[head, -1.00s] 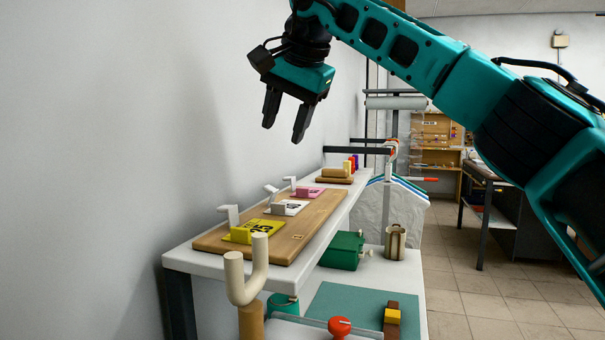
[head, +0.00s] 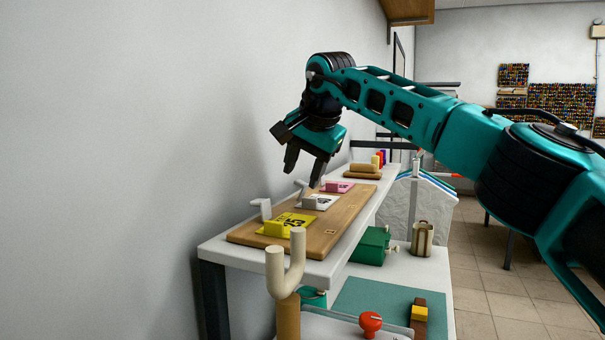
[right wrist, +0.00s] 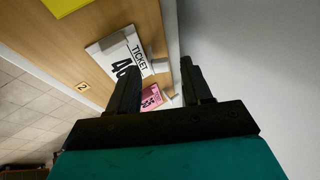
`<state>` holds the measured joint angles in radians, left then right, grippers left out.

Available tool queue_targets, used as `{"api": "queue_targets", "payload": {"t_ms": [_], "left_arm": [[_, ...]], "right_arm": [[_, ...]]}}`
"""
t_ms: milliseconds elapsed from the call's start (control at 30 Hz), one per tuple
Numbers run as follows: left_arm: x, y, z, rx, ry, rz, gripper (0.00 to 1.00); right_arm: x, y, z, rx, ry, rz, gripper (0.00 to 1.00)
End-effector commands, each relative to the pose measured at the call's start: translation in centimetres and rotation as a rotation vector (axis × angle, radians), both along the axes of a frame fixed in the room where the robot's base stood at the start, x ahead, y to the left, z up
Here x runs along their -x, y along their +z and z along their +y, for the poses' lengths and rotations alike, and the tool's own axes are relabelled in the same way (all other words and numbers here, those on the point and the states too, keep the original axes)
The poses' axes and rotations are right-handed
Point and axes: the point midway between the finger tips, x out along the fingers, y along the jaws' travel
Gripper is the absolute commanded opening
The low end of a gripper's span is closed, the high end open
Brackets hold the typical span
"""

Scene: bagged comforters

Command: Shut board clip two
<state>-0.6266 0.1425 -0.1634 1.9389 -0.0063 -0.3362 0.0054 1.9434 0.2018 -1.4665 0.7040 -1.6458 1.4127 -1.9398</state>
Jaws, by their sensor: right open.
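A wooden board (head: 325,236) lies on the white upper shelf with yellow, white and pink tickets in a row, each with a clip at the wall side. The white ticket (head: 318,203) is the middle one; beside it the wrist view shows a small tag reading 2 (right wrist: 82,87). Its clip lever (head: 300,187) stands raised. My right gripper (head: 304,170) is open and empty, pointing down just above this clip. In the right wrist view the white ticket (right wrist: 118,55) shows beside the fingers (right wrist: 158,78). My left gripper is out of view.
The yellow ticket (head: 286,224) with its raised lever (head: 263,207) is nearer. The pink ticket (head: 339,187) is farther. A wall runs close along the left. A cream forked post (head: 286,270) stands in front of the shelf. A green box (head: 370,246) sits below.

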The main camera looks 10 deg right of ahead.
Motion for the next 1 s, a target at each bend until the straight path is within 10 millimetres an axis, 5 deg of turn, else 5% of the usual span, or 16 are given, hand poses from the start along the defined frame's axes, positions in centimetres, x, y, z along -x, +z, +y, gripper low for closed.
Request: {"api": "queue_targets", "payload": {"t_ms": [467, 1000], "left_arm": [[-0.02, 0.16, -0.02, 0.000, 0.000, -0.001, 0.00], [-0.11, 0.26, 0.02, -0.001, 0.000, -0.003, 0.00]], "right_arm": [[-0.82, -1.26, 0.14, 0.001, 0.000, -0.001, 0.49], [-0.80, -1.21, 0.14, 0.000, 0.000, -0.001, 0.00]]}}
